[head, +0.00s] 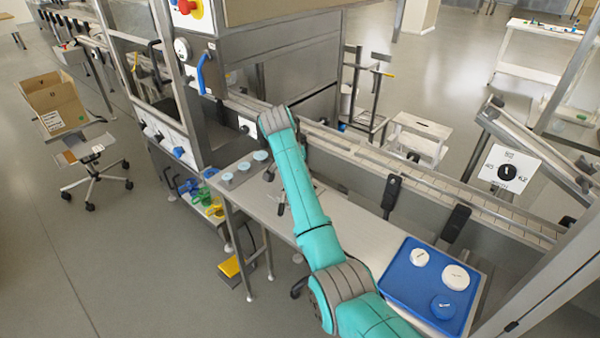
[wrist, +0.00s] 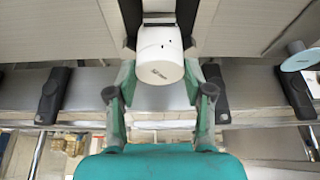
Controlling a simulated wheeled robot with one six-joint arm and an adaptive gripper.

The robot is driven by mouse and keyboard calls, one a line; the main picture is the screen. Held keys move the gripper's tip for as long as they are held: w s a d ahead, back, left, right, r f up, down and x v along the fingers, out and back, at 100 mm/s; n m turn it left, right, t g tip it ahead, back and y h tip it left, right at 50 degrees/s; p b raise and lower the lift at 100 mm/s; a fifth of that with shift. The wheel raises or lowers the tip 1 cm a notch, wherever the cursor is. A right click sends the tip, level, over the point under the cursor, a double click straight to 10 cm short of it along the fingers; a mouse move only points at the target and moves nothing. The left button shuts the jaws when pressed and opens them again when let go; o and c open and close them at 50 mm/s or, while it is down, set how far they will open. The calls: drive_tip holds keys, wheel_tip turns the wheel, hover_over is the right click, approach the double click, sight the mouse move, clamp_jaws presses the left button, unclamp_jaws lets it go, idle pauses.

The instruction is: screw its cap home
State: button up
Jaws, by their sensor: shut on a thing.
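My gripper (wrist: 159,25) is at the top middle of the wrist view, with its dark fingers on either side of a white cylindrical piece (wrist: 160,56). It is shut on that piece, whose round end with small dark print faces the camera. I cannot tell whether it is a jar, a cap or both together. In the head view my arm reaches over the bench (head: 338,215), and the held piece is hidden. Several pale-blue-topped round pieces (head: 260,156) stand at the bench's far left end; one also shows at right in the wrist view (wrist: 302,60).
A blue tray (head: 405,286) at the bench's near right end holds a small white cap (head: 419,257), a larger white cap (head: 456,277) and a blue cap (head: 443,307). A conveyor (head: 440,190) with dark upright brackets (head: 391,194) runs along the bench's back. A steel machine (head: 270,70) stands behind.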

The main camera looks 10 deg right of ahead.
drive_tip(key=shift+m, duration=0.3)
drive_tip(key=m, duration=0.2)
drive_tip(key=m+g, duration=0.1)
drive_tip(key=m+g+h, duration=0.1)
drive_tip(key=m, duration=0.1)
drive_tip(key=shift+w+m, duration=0.25)
drive_tip(key=shift+m, duration=0.05)
drive_tip(key=shift+a, duration=0.1)
drive_tip(key=o, duration=1)
drive_tip(key=n+t, duration=0.1)
drive_tip(key=n, duration=0.2)
drive_tip(key=shift+s, duration=0.15)
drive_tip(key=shift+n+t+y, duration=0.3)
drive_tip(key=shift+n+t, duration=0.2)
drive_tip(key=shift+n, duration=0.9)
